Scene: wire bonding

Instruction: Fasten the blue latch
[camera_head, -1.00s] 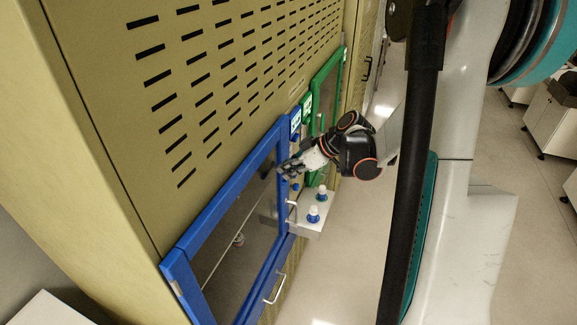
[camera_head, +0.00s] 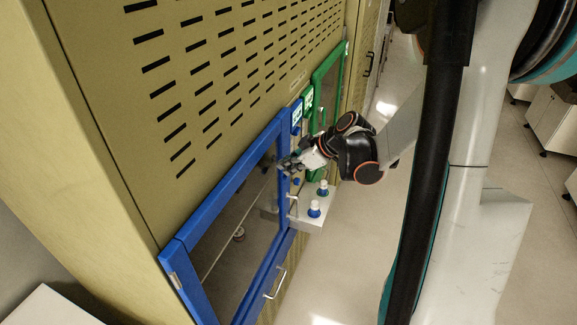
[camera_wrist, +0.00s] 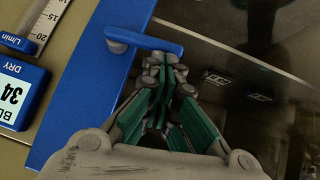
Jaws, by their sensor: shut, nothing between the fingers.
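The blue latch (camera_wrist: 150,41) is a short bar in the wrist view. Its round pivot end sits on the blue door frame, and its free end reaches over the dark window. My gripper (camera_wrist: 164,62) is shut and empty, its fingertips right beside the underside of the bar near the free end. I cannot tell whether they touch. In the head view my gripper (camera_head: 287,165) is at the right edge of the blue-framed door (camera_head: 212,207) and hides the latch there. That door looks closed.
A green-framed door (camera_head: 342,57) stands beyond the blue one. A small shelf (camera_head: 309,222) with two blue-and-white knobs (camera_head: 314,208) juts out below my gripper. A metal handle (camera_head: 276,284) is lower down. A blue label (camera_wrist: 20,92) lies left in the wrist view. The floor right of the cabinet is open.

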